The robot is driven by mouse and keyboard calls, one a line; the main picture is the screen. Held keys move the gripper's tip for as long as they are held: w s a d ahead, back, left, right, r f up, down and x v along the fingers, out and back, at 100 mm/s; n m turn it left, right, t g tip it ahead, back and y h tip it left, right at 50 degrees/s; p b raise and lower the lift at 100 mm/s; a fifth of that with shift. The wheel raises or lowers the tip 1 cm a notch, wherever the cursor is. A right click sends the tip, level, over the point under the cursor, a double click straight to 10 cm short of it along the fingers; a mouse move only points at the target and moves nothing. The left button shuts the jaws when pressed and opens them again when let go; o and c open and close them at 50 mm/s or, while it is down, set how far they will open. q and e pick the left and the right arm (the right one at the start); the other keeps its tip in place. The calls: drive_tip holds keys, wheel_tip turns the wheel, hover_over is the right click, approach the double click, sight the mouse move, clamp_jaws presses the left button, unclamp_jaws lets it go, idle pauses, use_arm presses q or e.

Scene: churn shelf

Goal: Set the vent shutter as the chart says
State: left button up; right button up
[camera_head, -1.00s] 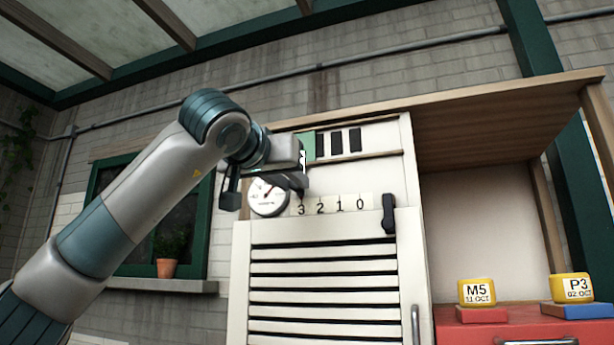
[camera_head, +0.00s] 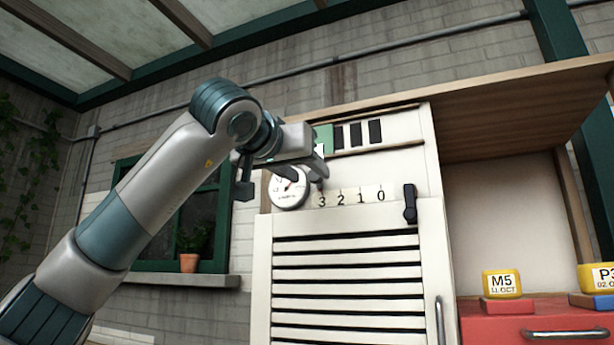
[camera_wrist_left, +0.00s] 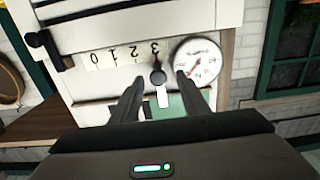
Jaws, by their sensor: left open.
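The vent shutter is at the top of the white cabinet, with a green plate (camera_head: 323,139) at the left and dark slots (camera_head: 356,134) to its right. Its dark round knob (camera_wrist_left: 158,76) with a white tab shows in the left wrist view, by the 3 on the number strip (camera_head: 350,197), which reads 3 2 1 0. My left gripper (camera_wrist_left: 158,88) is open, with its fingers on either side of the knob. I cannot tell whether they touch it. In the head view the left gripper (camera_head: 320,172) hides the knob. I see no chart, and my right gripper is out of view.
A round dial gauge (camera_head: 288,188) sits close beside the left fingers. A black latch (camera_head: 410,203) is right of the strip, above the slatted door (camera_head: 345,285). A yellow M5 block (camera_head: 502,284) stands on the red drawer unit (camera_head: 480,325). A potted plant (camera_head: 189,262) sits on the windowsill.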

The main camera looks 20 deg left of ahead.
use_arm(q)
drive_tip(key=s+a+b, duration=0.1)
drive_tip(key=s+b, duration=0.5)
drive_tip(key=s, duration=1)
drive_tip(key=shift+s, duration=0.15)
